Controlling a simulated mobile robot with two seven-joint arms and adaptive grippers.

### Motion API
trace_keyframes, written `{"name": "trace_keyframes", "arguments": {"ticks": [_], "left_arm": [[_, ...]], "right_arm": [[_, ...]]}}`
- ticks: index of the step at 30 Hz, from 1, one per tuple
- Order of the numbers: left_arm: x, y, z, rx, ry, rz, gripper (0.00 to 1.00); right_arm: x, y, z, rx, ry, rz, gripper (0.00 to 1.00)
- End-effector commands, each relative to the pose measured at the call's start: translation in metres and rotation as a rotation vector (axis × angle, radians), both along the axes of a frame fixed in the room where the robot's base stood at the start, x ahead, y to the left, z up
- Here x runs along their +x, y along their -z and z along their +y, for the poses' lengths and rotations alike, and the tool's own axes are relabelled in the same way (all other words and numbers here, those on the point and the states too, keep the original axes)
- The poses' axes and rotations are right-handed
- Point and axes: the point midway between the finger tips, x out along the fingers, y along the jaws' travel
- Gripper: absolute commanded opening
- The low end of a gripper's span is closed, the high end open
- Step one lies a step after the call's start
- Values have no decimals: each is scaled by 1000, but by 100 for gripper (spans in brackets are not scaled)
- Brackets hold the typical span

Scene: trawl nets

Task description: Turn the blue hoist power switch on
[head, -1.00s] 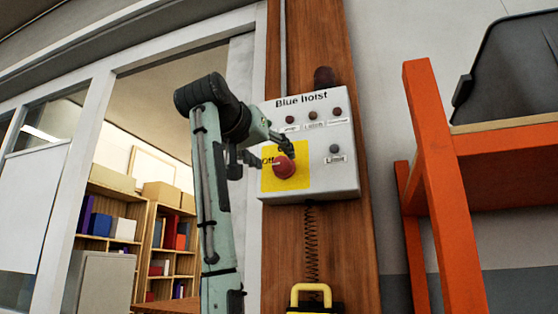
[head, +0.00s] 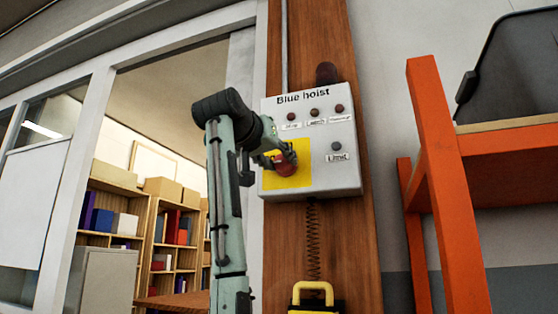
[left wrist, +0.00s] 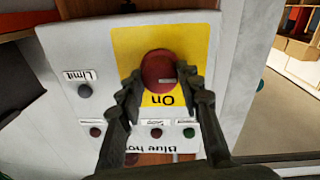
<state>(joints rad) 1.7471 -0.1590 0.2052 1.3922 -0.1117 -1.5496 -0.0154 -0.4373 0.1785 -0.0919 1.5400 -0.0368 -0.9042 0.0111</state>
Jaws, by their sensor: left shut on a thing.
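The blue hoist control box (head: 322,183) is a pale grey panel headed "Blue hoist", fixed to a wooden post. Its power switch is a round red knob (head: 286,168) on a yellow plate (head: 298,180). My left gripper (head: 284,158) is at the knob and partly covers it. In the left wrist view, the panel appears upside down, and the fingers (left wrist: 163,80) are shut on either side of the red knob (left wrist: 158,66). The word "On" shows below the knob. My right gripper is not in view.
Small indicator lamps (head: 314,112) sit above the switch, and a "Limit" lamp (head: 336,146) is to its right. A yellow-handled pendant (head: 315,294) hangs below on a coiled cord. An orange rack (head: 440,170) with a dark bin stands at the right.

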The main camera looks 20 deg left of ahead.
Motion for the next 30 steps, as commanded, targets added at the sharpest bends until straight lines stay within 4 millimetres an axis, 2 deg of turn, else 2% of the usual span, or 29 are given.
{"name": "trace_keyframes", "arguments": {"ticks": [2,14,30], "left_arm": [[0,0,0,0,0,0,6],[0,0,1,85,-2,-3,6],[0,-1,2,548,-3,-18,6]], "right_arm": [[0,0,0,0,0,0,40],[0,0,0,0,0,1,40],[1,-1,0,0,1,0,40]]}}
